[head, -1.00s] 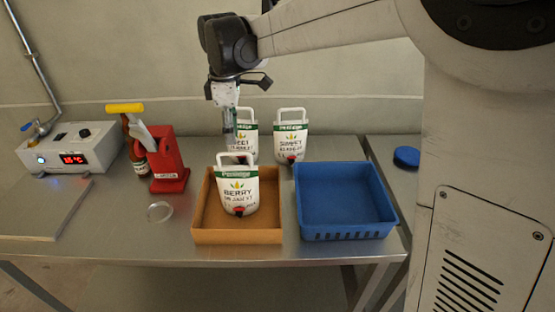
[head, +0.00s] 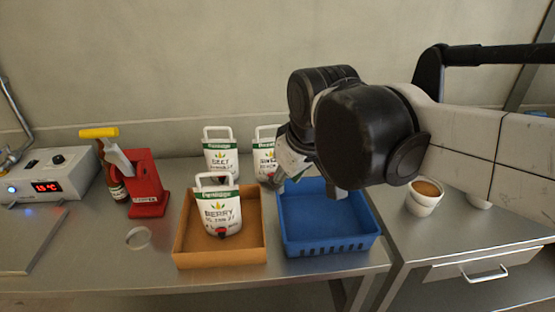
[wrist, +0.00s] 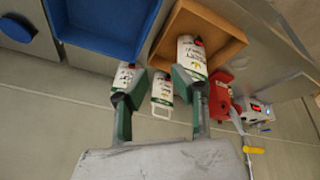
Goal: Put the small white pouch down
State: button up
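A white pouch with a green band, a loop handle and the word BERRY (head: 219,212) stands upright in the shallow tan tray (head: 220,257); it also shows in the wrist view (wrist: 189,50). Two similar white pouches stand behind, one at the left (head: 221,163) and one at the right (head: 264,160), partly covered by my gripper. My gripper (head: 288,165) is near the right rear pouch, above the back of the blue bin (head: 330,245). In the wrist view its two green-padded fingers (wrist: 158,88) are apart, with nothing held between them.
The blue bin looks empty. A red stand (head: 147,190) with a yellow-handled tool (head: 100,133), a brown bottle and a clear ring (head: 138,237) are at the left, near a white box with a red display (head: 45,185). A cup (head: 425,195) stands on the right counter.

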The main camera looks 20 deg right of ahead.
jog(key=s+d+f+m+t, duration=0.2)
jog(key=s+d+f+m, duration=0.1)
jog(key=s, duration=0.4)
jog(key=shift+s+d+f+m, duration=0.2)
jog(key=shift+d+f+m, duration=0.1)
jog(key=shift+f+m, duration=0.5)
jog(key=shift+r, duration=0.15)
notch_tip(320, 180, down, 6)
jog(key=b, duration=0.5)
jog(key=shift+r+b, duration=0.1)
jog(key=shift+b, duration=0.3)
